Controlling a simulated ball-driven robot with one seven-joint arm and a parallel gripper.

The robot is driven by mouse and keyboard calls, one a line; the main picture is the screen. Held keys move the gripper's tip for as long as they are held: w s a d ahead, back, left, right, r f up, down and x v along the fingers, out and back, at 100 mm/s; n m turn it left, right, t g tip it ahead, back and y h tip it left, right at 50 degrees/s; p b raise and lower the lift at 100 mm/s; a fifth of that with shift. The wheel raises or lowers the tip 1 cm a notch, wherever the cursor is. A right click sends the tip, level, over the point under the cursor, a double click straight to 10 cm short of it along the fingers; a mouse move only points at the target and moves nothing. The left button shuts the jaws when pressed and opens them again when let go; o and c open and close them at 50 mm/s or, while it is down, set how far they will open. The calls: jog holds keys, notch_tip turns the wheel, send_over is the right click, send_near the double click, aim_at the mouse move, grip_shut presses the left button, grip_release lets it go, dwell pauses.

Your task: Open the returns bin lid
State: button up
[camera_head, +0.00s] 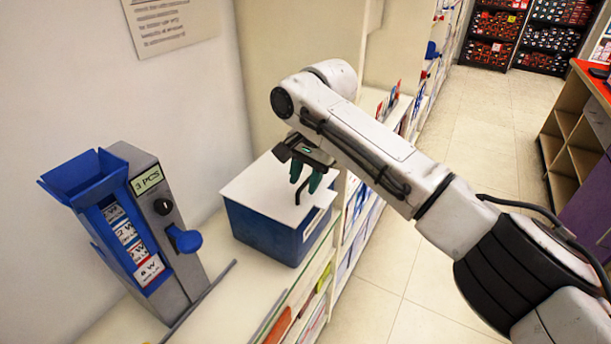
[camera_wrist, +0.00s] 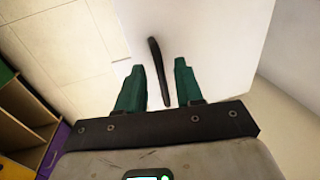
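The returns bin (camera_head: 262,233) is a blue box on the counter with a flat white lid (camera_head: 258,189) lying shut on top. A thin dark handle (camera_head: 299,194) stands on the lid near its right side. My gripper (camera_head: 304,181), with two green fingers, is over the lid at the handle. In the wrist view the white lid (camera_wrist: 215,45) fills the upper middle, and the dark handle (camera_wrist: 159,72) shows between the two fingers, with a gap on each side. My gripper is open. I cannot tell how deep the handle sits between the fingers.
A grey and blue dispenser (camera_head: 135,225) marked "3 PCS" stands left of the bin, with a blue knob facing it. The wall is behind. Shelves (camera_head: 350,230) lie below and right. The tiled floor (camera_head: 490,130) is open farther right.

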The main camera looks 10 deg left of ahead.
jog(key=shift+c, duration=0.4)
grip_shut()
dwell(0.9)
